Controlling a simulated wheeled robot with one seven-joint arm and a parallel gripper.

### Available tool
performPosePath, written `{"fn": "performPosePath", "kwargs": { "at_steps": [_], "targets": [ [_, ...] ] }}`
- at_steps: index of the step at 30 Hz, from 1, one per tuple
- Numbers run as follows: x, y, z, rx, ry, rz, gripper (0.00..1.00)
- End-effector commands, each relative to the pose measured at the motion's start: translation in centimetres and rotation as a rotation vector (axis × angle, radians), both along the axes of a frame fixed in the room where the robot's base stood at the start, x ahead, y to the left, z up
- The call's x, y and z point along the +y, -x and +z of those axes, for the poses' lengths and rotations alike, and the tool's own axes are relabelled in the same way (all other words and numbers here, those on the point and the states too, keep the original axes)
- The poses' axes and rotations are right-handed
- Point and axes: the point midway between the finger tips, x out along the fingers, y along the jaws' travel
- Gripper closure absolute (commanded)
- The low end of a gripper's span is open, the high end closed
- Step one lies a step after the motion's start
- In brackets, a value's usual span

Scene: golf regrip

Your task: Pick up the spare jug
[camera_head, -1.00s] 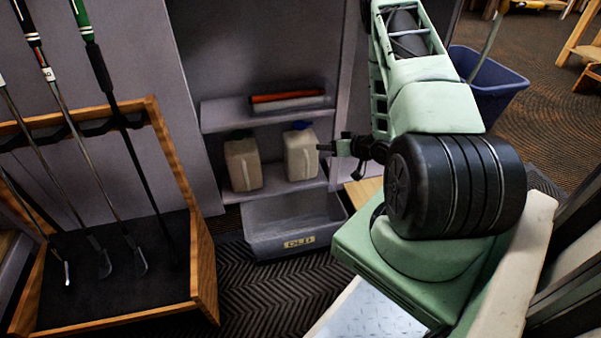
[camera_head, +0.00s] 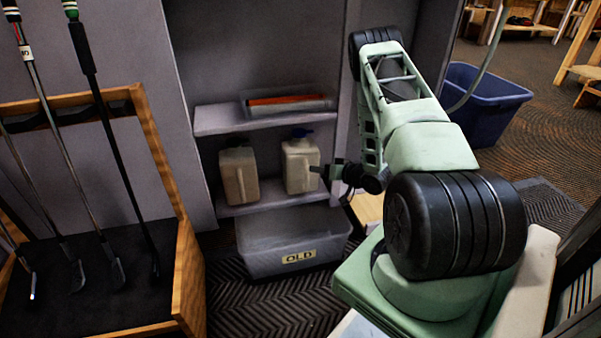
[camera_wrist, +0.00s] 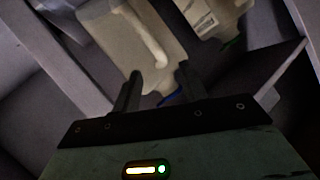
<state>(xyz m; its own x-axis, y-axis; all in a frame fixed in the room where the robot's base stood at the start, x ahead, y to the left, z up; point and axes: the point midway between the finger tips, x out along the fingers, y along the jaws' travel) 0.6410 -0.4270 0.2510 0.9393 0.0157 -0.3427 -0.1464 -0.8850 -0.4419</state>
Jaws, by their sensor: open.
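Two cream jugs stand upright side by side on the lower shelf (camera_head: 265,203). The right jug (camera_head: 298,168) has a blue cap; the left jug (camera_head: 238,175) has a dark cap that looks green in the wrist view. I cannot tell which is the spare. My gripper (camera_head: 322,172) is open at the right side of the blue-capped jug. In the wrist view, that jug's body and handle (camera_wrist: 150,35) lie just beyond my open fingers (camera_wrist: 158,80), with its blue cap partly hidden behind them. The other jug (camera_wrist: 205,18), with a label, is at the upper right. Contact is unclear.
An upper shelf (camera_head: 215,122) holds a tray with an orange-red item (camera_head: 287,100) above the jugs. A grey bin marked OLD (camera_head: 285,240) stands below. A golf club rack (camera_head: 160,165) is at left, and a blue bin (camera_head: 490,100) at right.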

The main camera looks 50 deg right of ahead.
Motion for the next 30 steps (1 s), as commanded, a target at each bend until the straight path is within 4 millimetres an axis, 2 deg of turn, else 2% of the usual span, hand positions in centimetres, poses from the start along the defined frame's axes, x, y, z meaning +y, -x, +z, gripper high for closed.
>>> {"fn": "performPosePath", "kwargs": {
  "at_steps": [8,18,26,29,30],
  "targets": [
    [0.0,-1.3,-0.6,0.0,0.002,0.002,0.57],
    [0.1,-5.1,-2.0,-0.001,0.002,0.001,0.57],
    [0.0,-5.4,-1.7,0.0,0.001,0.0,0.57],
    [0.0,-5.4,-1.7,0.0,0.001,0.0,0.82],
    [0.0,-5.4,-1.7,0.0,0.0,-0.001,0.93]
  ]
}}
